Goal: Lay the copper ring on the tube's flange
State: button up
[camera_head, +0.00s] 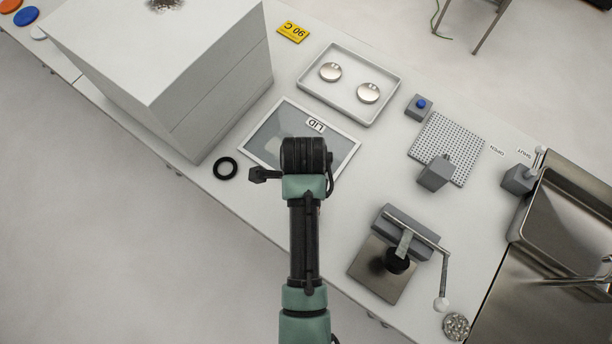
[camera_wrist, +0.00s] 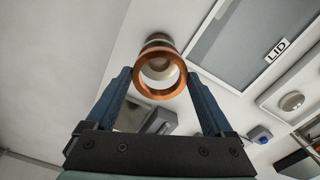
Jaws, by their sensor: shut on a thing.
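In the wrist view my gripper (camera_wrist: 159,76) has its two blue fingers closed on the copper ring (camera_wrist: 141,86) from either side. The ring's face shows as a full circle at the fingertips. In the head view my arm and wrist hide the fingers, the ring and the tube.
A framed panel marked LID (camera_head: 345,151) lies by my wrist. A large white box (camera_head: 215,100) stands left, with a black ring (camera_head: 225,168) near it. A tray with two silver discs (camera_head: 344,107) lies behind. A lever clamp (camera_head: 405,238) and perforated plate (camera_head: 452,140) stand right.

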jog(key=shift+f+p, duration=0.3)
jog(key=shift+f, duration=1.7)
jog(key=shift+f, duration=0.1)
jog(key=o, duration=1.4)
jog(key=shift+s, duration=0.1)
notch_tip(320, 180, up, 12)
jog(key=w+r+n+t, duration=0.6)
jog(key=w+r+t, duration=0.3)
jog(key=w+r, duration=0.7)
notch_tip(320, 180, up, 17)
jog(key=w+n+t, duration=0.2)
jog(key=n+t, duration=0.3)
jog(key=t, duration=0.1)
jog(key=s+r+n+t, duration=0.3)
jog(key=s+r+t, duration=0.1)
jog(key=r, duration=0.6)
jog(key=s+r+n+t, duration=0.3)
jog(key=s+r+t, duration=0.1)
jog(key=r, duration=0.6)
jog(key=s+r+n+t, duration=0.3)
jog(key=s+r, duration=0.3)
jog(key=r, duration=0.4)
jog(key=shift+r+t, duration=0.3)
jog(key=shift+t, duration=0.4)
